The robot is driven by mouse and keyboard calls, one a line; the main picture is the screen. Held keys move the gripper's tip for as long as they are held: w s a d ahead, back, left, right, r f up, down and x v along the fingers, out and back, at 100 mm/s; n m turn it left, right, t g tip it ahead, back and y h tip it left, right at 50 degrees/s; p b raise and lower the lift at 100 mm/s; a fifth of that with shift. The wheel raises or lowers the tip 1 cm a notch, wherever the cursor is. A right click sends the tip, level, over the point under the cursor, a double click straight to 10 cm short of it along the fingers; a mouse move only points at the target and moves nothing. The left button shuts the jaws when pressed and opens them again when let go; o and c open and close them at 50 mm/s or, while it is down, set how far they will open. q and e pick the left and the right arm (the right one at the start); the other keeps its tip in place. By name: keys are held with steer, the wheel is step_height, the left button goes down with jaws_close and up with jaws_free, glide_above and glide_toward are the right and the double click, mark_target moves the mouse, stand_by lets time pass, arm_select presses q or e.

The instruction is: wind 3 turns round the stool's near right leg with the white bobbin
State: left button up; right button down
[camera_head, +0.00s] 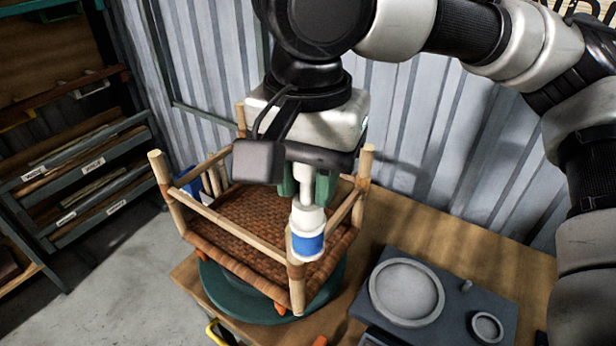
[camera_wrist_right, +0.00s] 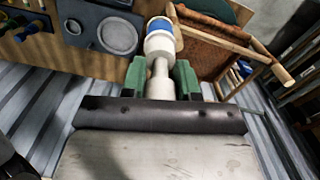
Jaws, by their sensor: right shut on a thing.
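The stool (camera_head: 258,218) has a woven brown seat and pale wooden posts, and stands on a round green turntable (camera_head: 215,290). Its nearest post (camera_head: 297,290) has brown binding at seat height, and its upper part is partly hidden by the white bobbin. My right gripper (camera_head: 305,185) has green fingers shut on the neck of the white bobbin (camera_head: 309,218), which has a blue band. The bobbin hangs beside that post; I cannot tell if they touch. The right wrist view also shows the bobbin (camera_wrist_right: 160,47) between the fingers (camera_wrist_right: 158,80). My left gripper is not in view.
A wooden bench (camera_head: 400,225) carries the turntable and, to the right, a grey tray (camera_head: 455,315) with round recesses. A blue item (camera_head: 190,181) is behind the stool's left side. Shelves (camera_head: 85,175) stand at left, and a corrugated wall is behind.

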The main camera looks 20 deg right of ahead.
mark_target(307, 219)
step_height(307, 219, down, 9)
steer(key=b, duration=0.3)
steer(key=shift+r, duration=0.2)
